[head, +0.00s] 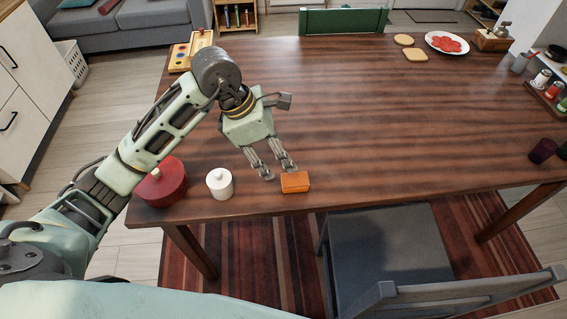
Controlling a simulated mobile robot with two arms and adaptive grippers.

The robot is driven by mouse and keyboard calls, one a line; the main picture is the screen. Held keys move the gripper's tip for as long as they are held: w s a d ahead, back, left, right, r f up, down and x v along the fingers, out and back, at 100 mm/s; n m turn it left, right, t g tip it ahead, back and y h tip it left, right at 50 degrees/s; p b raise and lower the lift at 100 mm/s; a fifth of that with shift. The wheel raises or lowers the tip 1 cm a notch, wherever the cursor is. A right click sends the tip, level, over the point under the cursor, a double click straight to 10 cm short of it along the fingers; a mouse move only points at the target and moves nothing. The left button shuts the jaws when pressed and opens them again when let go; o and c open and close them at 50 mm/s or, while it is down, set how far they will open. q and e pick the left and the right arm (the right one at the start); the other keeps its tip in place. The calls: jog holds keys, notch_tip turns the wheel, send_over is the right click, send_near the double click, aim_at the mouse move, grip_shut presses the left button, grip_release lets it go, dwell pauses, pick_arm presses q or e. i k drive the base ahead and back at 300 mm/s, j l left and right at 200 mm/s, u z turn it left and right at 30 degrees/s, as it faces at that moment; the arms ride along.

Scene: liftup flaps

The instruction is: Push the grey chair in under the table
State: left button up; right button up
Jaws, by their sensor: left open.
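The grey chair (388,248) stands at the near side of the wooden table (370,110), right of the middle. The far part of its seat reaches the table's near edge; its backrest (440,293) is towards me at the bottom right, well out from the table. My left gripper (281,176) is open above the tabletop, its fingertips just left of a small orange box (295,182) near the near edge. It is apart from the chair. My right gripper is not in view.
A white lidded jar (220,183) and a red round pot (162,184) stand near the table's front left corner. A green chair (342,21) is at the far side. A striped rug (245,262) lies under the table; a table leg (192,250) stands left of the grey chair.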

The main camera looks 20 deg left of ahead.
aim_at(389, 261)
jog(key=z, duration=1.1)
